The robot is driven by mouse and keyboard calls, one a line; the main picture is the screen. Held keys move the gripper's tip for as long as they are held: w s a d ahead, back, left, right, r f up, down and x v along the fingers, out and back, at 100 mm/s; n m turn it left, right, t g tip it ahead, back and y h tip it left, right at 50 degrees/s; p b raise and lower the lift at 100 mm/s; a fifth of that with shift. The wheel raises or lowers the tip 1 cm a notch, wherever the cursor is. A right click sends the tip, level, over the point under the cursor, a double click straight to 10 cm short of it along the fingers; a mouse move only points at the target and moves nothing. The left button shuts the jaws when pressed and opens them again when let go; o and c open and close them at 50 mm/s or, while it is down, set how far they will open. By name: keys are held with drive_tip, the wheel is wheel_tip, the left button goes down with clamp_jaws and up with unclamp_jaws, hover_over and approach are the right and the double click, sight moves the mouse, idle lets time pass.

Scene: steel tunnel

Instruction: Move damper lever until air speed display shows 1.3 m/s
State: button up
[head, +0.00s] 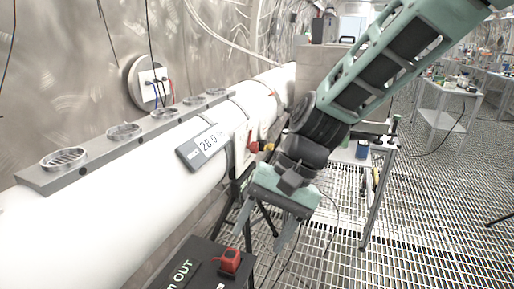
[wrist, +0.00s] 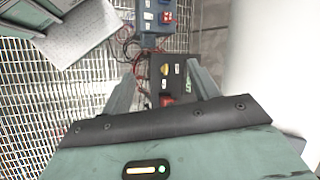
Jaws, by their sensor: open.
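A white duct (head: 150,185) runs along the wall in the head view, and its side fills the right of the wrist view (wrist: 275,65). A grey display (head: 203,147) on the duct seems to read 28.0; its unit is too small to read. A small red and orange handle (head: 254,147) sits on a pale plate on the duct to the right of the display; it may be the damper lever, but its shape is partly unclear. My gripper (head: 258,242) is open and empty, pointing down, below and in front of this handle. Its two fingers also show in the wrist view (wrist: 164,62).
A black box with a red switch (head: 230,260) stands below, left of my gripper; a dark box (wrist: 166,82) shows between the fingers in the wrist view. A blue box (wrist: 152,22) and wires lie beyond. A bench (head: 365,155) stands right.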

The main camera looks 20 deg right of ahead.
drive_tip(key=w+d+m+t+y, duration=0.4)
drive_tip(key=w+m, duration=0.4)
drive_tip(key=w, duration=0.6)
drive_tip(key=m+t, duration=0.7)
drive_tip(key=m, duration=0.4)
approach(257, 147)
drive_tip(key=p+x, duration=0.3)
drive_tip(key=x, duration=0.7)
drive_tip(key=shift+p, duration=0.4)
drive_tip(key=shift+f, duration=0.1)
drive_tip(key=c, duration=1)
